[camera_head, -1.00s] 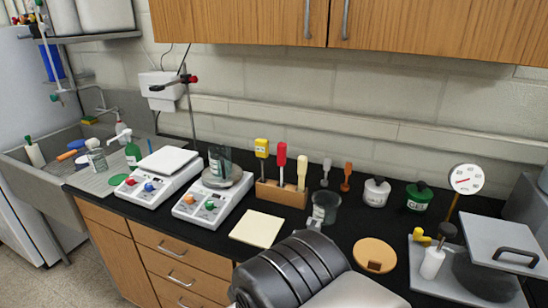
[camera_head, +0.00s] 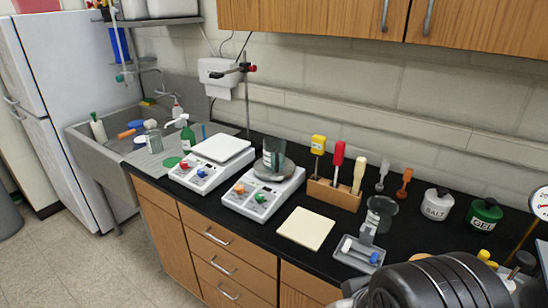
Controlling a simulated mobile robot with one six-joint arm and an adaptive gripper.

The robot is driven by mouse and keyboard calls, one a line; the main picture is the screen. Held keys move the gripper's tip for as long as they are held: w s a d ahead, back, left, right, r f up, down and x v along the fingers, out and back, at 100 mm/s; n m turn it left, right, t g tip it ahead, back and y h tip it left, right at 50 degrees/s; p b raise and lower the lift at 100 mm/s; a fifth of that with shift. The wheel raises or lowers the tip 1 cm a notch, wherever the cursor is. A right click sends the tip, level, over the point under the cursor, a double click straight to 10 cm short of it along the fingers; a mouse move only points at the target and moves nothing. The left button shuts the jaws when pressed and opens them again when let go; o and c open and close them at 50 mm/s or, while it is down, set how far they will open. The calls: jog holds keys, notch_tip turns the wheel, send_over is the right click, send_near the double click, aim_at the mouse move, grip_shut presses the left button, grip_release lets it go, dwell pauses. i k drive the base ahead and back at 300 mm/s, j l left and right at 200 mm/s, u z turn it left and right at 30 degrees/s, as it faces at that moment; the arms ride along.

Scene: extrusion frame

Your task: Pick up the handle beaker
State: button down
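A clear glass beaker (camera_head: 274,153) with a label stands upright on the round plate of the right-hand hotplate (camera_head: 262,193). A second clear, labelled beaker (camera_head: 380,213) stands on the black counter to the right, just behind a small grey tray (camera_head: 357,256). No handle is clear on either at this size, so I cannot tell which is the handle beaker. My dark arm fills the lower right corner. My gripper is not in view.
A white scale (camera_head: 213,157) stands left of the hotplate, and a cream pad (camera_head: 306,228) lies in front. A wooden rack (camera_head: 333,194) holds several coloured-handled tools. White salt (camera_head: 437,204) and green gel (camera_head: 484,215) jars stand at the right. A sink (camera_head: 107,140) is at the left.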

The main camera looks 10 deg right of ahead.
aim_at(277, 157)
jog(key=i+j+z, duration=0.15)
jog(key=z, duration=0.2)
jog(key=i+j+z, duration=0.1)
jog(key=j+z, duration=0.3)
jog(key=l, duration=0.1)
